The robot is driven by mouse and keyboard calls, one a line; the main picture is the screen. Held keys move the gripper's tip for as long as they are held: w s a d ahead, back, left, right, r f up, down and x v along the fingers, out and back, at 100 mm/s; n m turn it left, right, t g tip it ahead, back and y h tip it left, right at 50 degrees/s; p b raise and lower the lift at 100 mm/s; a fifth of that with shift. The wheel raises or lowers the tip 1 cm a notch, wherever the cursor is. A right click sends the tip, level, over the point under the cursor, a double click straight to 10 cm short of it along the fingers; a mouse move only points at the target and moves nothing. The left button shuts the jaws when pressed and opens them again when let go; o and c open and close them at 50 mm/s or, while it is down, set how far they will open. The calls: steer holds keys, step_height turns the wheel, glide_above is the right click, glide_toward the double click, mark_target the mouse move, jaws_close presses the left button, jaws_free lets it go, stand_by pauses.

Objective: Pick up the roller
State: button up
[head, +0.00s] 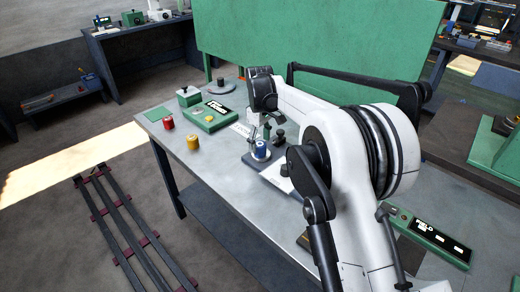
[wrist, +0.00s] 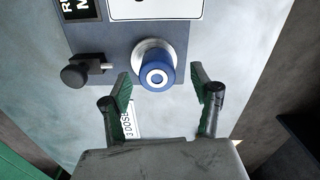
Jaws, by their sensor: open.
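A blue roller (head: 261,150) with a white ring on its top stands on a dark plate on the grey bench. It also shows in the wrist view (wrist: 156,77), with a silver collar beside it. My gripper (head: 261,133) is above it, pointing down. In the wrist view my gripper (wrist: 160,77) is open, with one green-padded finger on each side of the roller and a gap on both sides. I cannot tell how far the fingertips are above it. A red roller (head: 168,122) and a yellow roller (head: 193,143) stand apart at the bench's left.
A black knob (wrist: 75,75) on a pin sits left of the blue roller on the dark plate (wrist: 112,42). A green device (head: 208,116) stands behind the yellow roller. A green control box (head: 432,237) lies at the right. Bare bench (head: 222,167) lies left of the plate.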

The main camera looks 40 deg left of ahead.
mark_target(260, 144)
steer(key=shift+w+a+f, duration=0.1)
steer(key=shift+w+f, duration=0.1)
steer(key=shift+f, duration=1.7)
steer(key=c, duration=1.4)
jaws_close()
steer(key=shift+r, duration=0.15)
